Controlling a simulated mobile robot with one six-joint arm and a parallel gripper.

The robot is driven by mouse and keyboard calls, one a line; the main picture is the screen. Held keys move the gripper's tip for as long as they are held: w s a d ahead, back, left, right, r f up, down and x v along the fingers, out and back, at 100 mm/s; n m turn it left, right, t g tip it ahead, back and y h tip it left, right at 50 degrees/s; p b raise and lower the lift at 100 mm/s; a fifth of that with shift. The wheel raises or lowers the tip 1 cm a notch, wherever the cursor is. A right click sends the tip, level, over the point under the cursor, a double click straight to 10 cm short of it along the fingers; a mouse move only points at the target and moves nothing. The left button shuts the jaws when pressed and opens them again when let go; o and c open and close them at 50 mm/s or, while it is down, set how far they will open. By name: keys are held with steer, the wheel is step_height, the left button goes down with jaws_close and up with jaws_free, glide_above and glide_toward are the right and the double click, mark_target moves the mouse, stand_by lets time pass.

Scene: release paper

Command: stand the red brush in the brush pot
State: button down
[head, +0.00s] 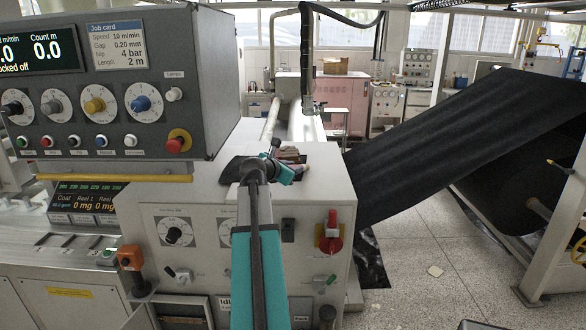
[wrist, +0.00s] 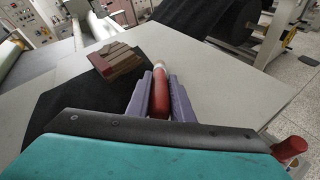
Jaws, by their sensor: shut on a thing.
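The red brush (wrist: 160,92) lies between the two purple fingers of my gripper (wrist: 160,84) in the wrist view. The gripper is shut on it, and its pale far end sticks out past the fingertips. In the head view my gripper (head: 292,168) is over the grey machine top, small and partly hidden by my own arm. I cannot make out the brush pot for certain in either view.
A brown stepped block (wrist: 118,60) sits on a dark patch just left of the fingers. The pale machine top (wrist: 230,85) is clear to the right. A red knob (head: 331,232) is on the machine front. A black sheet (head: 440,135) slopes at right.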

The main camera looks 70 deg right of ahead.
steer(key=c, duration=1.6)
jaws_free()
steer(key=shift+o, duration=0.2)
steer(key=shift+a+r, duration=0.1)
steer(key=b+v, duration=0.3)
steer(key=v, duration=0.8)
steer(key=shift+a+r, duration=0.15)
steer(key=shift+a, duration=0.25)
steer(key=shift+w, duration=0.1)
